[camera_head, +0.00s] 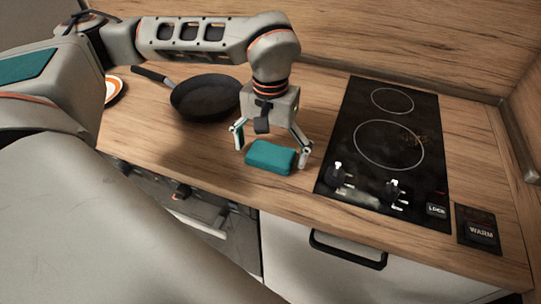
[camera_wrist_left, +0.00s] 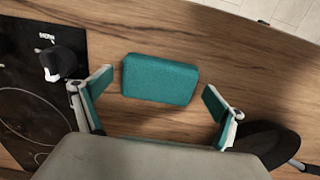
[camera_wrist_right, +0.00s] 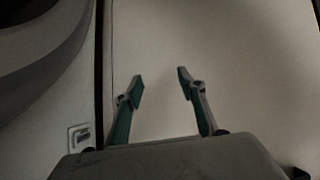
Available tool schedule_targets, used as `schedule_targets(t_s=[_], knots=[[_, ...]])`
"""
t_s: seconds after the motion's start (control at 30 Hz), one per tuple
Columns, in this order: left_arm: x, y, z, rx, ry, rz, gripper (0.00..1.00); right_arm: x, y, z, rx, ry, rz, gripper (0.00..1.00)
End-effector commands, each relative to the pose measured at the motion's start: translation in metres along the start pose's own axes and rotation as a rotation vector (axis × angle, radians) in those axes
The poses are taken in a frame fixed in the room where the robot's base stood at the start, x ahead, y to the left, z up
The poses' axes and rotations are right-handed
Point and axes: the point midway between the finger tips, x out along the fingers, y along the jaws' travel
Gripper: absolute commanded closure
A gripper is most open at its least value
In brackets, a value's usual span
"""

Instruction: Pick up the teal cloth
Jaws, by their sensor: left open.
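The teal cloth (camera_head: 270,157) is a folded, rounded block lying on the wooden counter near its front edge, left of the hob. My left gripper (camera_head: 272,147) is above it, pointing down, with its fingers spread to either side. In the left wrist view the cloth (camera_wrist_left: 160,79) lies between and a little beyond the open fingertips of the left gripper (camera_wrist_left: 158,88), with clear space at both sides. In the right wrist view my right gripper (camera_wrist_right: 160,80) is open and empty, facing a plain pale surface.
A black frying pan (camera_head: 205,97) stands on the counter behind and left of the cloth. A black hob (camera_head: 385,145) with knobs lies to the right, with a WARM panel (camera_head: 480,232) beside it. An orange-rimmed plate (camera_head: 115,90) is partly hidden by my arm.

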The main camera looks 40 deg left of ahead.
Motion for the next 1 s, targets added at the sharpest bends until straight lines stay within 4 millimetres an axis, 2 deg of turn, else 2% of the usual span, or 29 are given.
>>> schedule_targets(t_s=[0.17, 0.2, 0.33, 0.37, 0.77, 1.0], knots=[[0.0, 0.0, 0.0, 0.0, 0.001, 0.001, 0.04, 0.0, 0.001, -0.004, -0.001, 0.007, 0.002, 0.6], [0.0, 0.0, 0.0, 0.0, 0.001, 0.0, 0.07, 0.0, 0.002, -0.005, -0.001, 0.009, 0.002, 0.6], [0.0, 0.0, 0.0, 0.0, 0.001, 0.0, 0.41, 0.0, 0.002, -0.007, -0.002, 0.011, 0.003, 0.6], [0.0, 0.0, 0.0, 0.0, 0.001, 0.0, 0.45, 0.0, 0.002, -0.007, -0.002, 0.011, 0.003, 0.6], [-0.001, 0.0, 0.0, 0.0, 0.001, 0.0, 0.45, 0.0, 0.002, -0.005, -0.002, 0.008, 0.003, 0.6], [-0.022, 0.0, -0.001, -0.001, 0.004, 0.002, 0.45, -0.001, 0.002, -0.005, -0.001, 0.006, 0.003, 0.6]])
